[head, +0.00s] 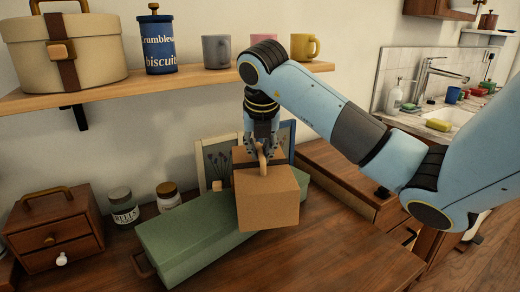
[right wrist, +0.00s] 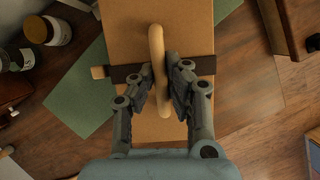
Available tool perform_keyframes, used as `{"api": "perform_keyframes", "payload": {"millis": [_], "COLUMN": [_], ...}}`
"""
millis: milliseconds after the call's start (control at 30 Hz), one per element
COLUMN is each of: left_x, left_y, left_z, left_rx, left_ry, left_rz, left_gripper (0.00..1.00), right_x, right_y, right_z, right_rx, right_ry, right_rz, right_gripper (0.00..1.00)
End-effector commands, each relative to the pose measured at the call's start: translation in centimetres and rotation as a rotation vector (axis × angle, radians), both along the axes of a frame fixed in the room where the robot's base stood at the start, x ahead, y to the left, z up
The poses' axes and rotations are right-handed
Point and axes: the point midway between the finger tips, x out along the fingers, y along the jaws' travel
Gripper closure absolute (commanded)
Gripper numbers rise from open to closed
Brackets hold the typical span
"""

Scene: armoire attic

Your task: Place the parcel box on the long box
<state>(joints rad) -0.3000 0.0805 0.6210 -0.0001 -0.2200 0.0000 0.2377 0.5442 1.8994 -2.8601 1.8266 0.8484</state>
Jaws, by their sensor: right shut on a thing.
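The parcel box (head: 268,205) is a brown cardboard box with a dark strap and a pale bar handle on top. In the head view it is upright, in front of the middle of the long box (head: 180,240), which is green and lies slantwise on the wooden surface. My right gripper (head: 262,152) is above the parcel box, shut on its handle. The right wrist view shows the handle (right wrist: 157,45) between the fingers, with green on both sides of the parcel box (right wrist: 190,25). I cannot tell whether the parcel box touches the long box. My left gripper is not in view.
Framed pictures (head: 217,160) lean at the wall behind the parcel box. A small drawer chest (head: 55,232) and two jars (head: 122,207) stand left. A shelf (head: 180,91) with mugs, a tin and a round case hangs above. The front right tabletop is clear.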

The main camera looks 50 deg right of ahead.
Motion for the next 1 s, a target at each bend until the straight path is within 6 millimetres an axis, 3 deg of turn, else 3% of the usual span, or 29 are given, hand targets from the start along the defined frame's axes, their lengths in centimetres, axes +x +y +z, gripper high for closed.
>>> {"api": "perform_keyframes", "payload": {"millis": [167, 200, 367, 667, 867, 967, 1000], "left_x": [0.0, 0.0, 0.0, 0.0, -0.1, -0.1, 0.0], "left_y": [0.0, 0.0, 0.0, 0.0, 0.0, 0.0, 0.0], "left_z": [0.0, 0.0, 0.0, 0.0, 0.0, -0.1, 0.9], "left_rx": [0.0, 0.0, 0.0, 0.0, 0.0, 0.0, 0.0], "left_ry": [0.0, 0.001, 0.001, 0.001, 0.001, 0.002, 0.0], "left_rz": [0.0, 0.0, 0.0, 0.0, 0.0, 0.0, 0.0], "left_gripper": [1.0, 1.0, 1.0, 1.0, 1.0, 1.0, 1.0], "right_x": [0.1, 0.0, 0.0, 0.0, -0.6, -1.2, -1.6], "right_y": [0.0, 0.0, 0.0, 0.0, 0.6, 1.3, 1.6], "right_z": [0.0, -0.1, -0.1, 0.1, 2.4, 4.7, 6.1], "right_rx": [-0.001, 0.0, 0.0, 0.0, -0.001, -0.002, 0.0], "right_ry": [-0.003, -0.001, -0.001, -0.003, -0.006, -0.008, -0.006], "right_rz": [0.001, 0.0, 0.0, 0.001, 0.002, 0.002, 0.003], "right_gripper": [1.0, 0.9, 0.69, 0.67, 0.67, 0.67, 0.67]}}
